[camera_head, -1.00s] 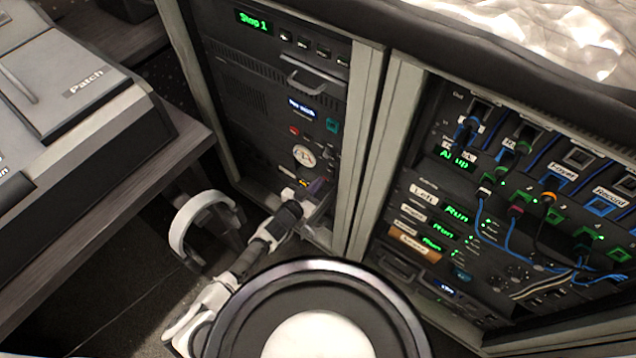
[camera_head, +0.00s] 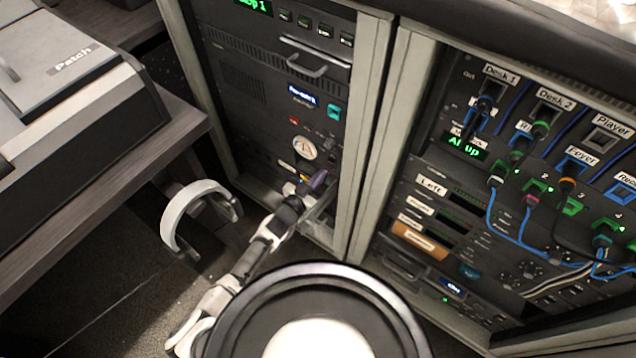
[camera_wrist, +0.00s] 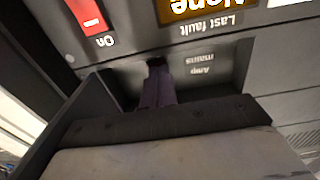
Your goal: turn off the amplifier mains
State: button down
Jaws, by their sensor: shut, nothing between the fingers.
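In the wrist view a grey panel bears the upside-down label "Amp mains" (camera_wrist: 200,65). My gripper (camera_wrist: 158,85), with purple fingers, is shut and empty. Its fingertips are at a small dark part just beside that label; they cover most of it, so I cannot tell the switch's position or whether they touch it. In the head view my gripper (camera_head: 316,182) is at the lower part of the left rack (camera_head: 265,95).
A red switch (camera_wrist: 88,15) marked "On" and an amber "Last fault" display (camera_wrist: 195,8) are close to my fingers. A grey ledge juts out around them. A white-banded headset (camera_head: 190,205) hangs left of my arm. Patch cables (camera_head: 510,225) cross the right rack.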

jog(key=shift+w+d+f+b, duration=0.1)
jog(key=shift+w+d+b, duration=0.05)
jog(key=shift+w+b, duration=0.15)
jog(key=shift+d, duration=0.1)
